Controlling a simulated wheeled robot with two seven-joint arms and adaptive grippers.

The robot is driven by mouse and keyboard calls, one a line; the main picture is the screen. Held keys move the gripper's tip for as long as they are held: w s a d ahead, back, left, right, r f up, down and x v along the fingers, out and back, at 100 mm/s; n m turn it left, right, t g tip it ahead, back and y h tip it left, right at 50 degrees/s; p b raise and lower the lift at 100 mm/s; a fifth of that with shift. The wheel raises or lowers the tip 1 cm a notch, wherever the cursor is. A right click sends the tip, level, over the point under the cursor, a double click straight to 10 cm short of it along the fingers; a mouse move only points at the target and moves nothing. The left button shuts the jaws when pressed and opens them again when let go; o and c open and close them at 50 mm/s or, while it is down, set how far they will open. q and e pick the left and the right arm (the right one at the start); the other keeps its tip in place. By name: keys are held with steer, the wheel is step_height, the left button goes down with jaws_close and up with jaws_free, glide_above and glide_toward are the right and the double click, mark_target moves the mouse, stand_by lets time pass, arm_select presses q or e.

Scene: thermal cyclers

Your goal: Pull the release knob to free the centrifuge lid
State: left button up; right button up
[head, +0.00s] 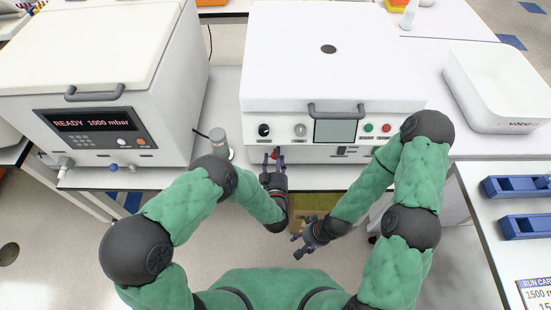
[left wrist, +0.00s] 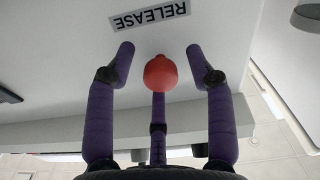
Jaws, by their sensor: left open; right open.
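The centrifuge (head: 330,60) is the white machine in the middle of the head view, with its lid down and a grey handle (head: 339,108) at the lid's front. The red release knob (left wrist: 161,73) is in the left wrist view, by a label reading RELEASE (left wrist: 150,16). My left gripper (left wrist: 160,62) is open, with purple fingers on either side of the knob and visible gaps to it. In the head view my left gripper (head: 274,165) is at the lower left of the centrifuge's front and mostly covers the knob. My right gripper (head: 302,242) is open and empty, below the bench's front edge.
A white machine (head: 100,130) reading READY 1000 mbar stands at the left.

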arm_select(q)
steer(key=shift+w, duration=0.2)
jaws_close()
steer(key=shift+s, duration=1.05)
jaws_free()
steer(key=s, duration=0.7)
steer(key=shift+s, duration=0.2)
